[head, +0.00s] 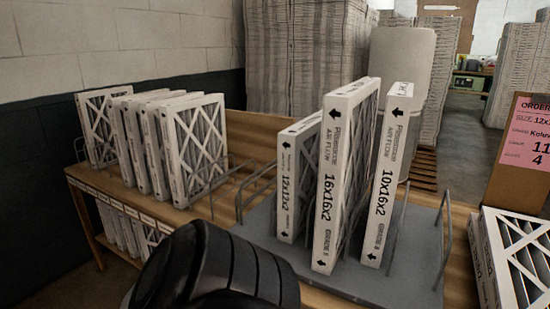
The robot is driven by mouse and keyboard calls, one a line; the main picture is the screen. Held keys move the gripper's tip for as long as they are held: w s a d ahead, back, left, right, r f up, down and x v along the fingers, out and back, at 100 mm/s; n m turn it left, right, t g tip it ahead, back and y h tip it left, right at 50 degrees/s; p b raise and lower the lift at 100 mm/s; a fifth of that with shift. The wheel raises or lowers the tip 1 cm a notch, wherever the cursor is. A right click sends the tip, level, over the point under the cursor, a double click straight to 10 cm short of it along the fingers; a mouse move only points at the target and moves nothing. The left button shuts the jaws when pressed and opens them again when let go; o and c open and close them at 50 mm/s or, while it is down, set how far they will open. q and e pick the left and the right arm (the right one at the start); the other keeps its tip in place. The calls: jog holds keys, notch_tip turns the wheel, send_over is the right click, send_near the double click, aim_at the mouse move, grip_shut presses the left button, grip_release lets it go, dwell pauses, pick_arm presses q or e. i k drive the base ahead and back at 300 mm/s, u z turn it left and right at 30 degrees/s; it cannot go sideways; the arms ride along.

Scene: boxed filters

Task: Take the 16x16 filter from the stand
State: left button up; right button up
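The filter labelled 16x16x2 (327,190) stands upright on edge in the grey wire stand (350,285). It is the tallest of three filters there and stands in the middle. The filter labelled 12x12x2 (287,187) stands to its left, and the one labelled 10x16x2 (385,190) to its right. All three show white cardboard edges with black print. A black rounded part of my own arm shows at the bottom, left of the 16x16x2 filter. No fingers of either gripper show.
Several white filters (197,150) stand in a wire rack on the wooden table (175,214) at left, with more on a lower shelf. A box of filters (515,260) and a cardboard box with a pink order sheet (527,135) are at right. Wrapped stacks (305,60) stand behind.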

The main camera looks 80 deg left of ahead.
aim_at(349, 112)
jog(key=u, duration=2.5)
